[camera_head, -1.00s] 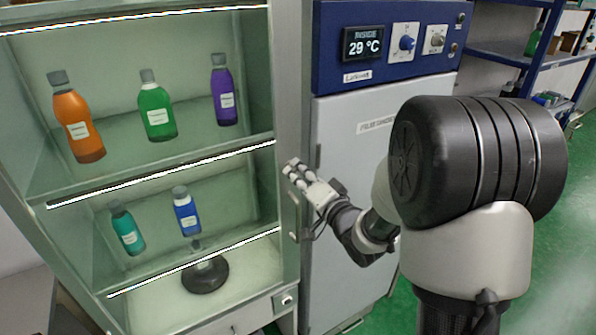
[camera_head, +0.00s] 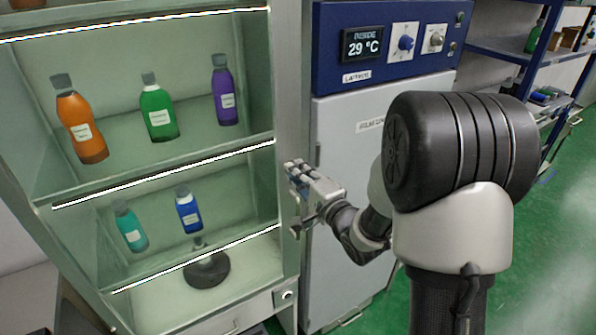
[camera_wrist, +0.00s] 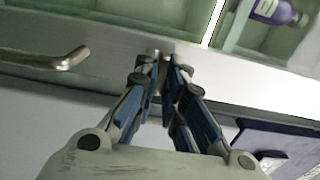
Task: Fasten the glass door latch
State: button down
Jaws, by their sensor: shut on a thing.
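The glass-fronted cabinet (camera_head: 290,100) stands at the left in the head view, with a pale metal frame along its right edge. My gripper (camera_head: 294,168) is at that edge, beside the upper shelf's right end. In the wrist view my gripper (camera_wrist: 166,74) has its two blue-grey fingers closed on a small metal piece, seemingly the latch (camera_wrist: 157,53), on the frame. The fingers hide most of it, so I cannot tell its position. A bent metal handle (camera_wrist: 50,61) sits on the same frame, left of the fingers in the wrist view.
Several coloured bottles, including an orange one (camera_head: 80,127) and a purple one (camera_head: 225,92), stand inside the cabinet. A grey unit (camera_head: 350,170) with a blue control panel (camera_head: 380,70) adjoins it. Green floor (camera_head: 560,240) is clear at the right.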

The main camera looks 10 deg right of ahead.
jog(key=shift+r, duration=0.1)
dwell(0.3)
jog(key=c, duration=1.7)
grip_release()
jog(key=v, duration=0.7)
jog(key=shift+s, duration=0.2)
jog(key=shift+w, duration=0.1)
